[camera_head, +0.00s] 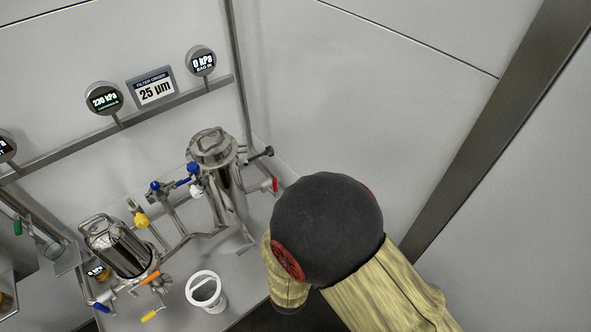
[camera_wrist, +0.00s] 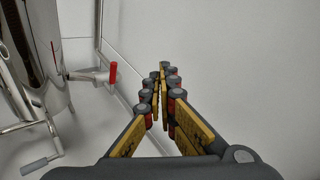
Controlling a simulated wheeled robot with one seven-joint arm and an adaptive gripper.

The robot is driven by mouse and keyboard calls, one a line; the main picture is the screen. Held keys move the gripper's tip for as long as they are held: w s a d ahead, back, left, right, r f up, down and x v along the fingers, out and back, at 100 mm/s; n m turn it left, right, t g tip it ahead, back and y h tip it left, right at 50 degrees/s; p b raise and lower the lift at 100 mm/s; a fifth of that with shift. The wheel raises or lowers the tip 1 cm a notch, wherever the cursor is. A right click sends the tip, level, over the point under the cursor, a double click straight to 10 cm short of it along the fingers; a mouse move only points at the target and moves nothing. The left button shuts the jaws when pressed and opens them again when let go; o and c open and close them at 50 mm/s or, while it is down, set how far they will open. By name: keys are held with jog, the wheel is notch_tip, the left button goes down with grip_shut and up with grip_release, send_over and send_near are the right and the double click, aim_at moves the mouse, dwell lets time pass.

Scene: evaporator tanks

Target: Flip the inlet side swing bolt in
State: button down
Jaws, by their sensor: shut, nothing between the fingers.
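The tall shiny filter housing (camera_head: 226,190) stands at the back centre, its lid (camera_head: 212,146) with a loop handle on top. A rod with a dark knob (camera_head: 262,153) sticks out at the right of its rim; I cannot tell whether this is the inlet side swing bolt. In the wrist view the housing's lower body (camera_wrist: 30,60) fills the left edge, and its rim is out of frame. My gripper (camera_wrist: 165,75) is shut and empty, to the right of the housing and apart from it, facing the pale wall. My arm hides the gripper in the head view.
A red-handled valve (camera_wrist: 110,75) sticks out from the housing's right side. Blue, yellow and orange valve handles, pipes and a second shiny vessel (camera_head: 122,248) lie to the left. A white bucket (camera_head: 206,292) stands in front. The wall at right is bare.

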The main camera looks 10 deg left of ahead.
aim_at(256, 157)
jog(key=a+n+y, duration=0.1)
jog(key=a+r+n+y, duration=0.1)
jog(key=a, duration=0.1)
jog(key=a+r+n+y, duration=0.1)
jog(key=shift+s+a+r+t, duration=0.1)
jog(key=shift+a+r+t, duration=0.1)
jog(key=shift+r+t, duration=0.1)
jog(key=w+a+r+b, duration=0.2)
jog(key=w+a+b, duration=0.2)
jog(key=w, duration=0.6)
jog(key=shift+w+a+r, duration=0.2)
jog(key=shift+w, duration=0.05)
jog(key=shift+r, duration=0.1)
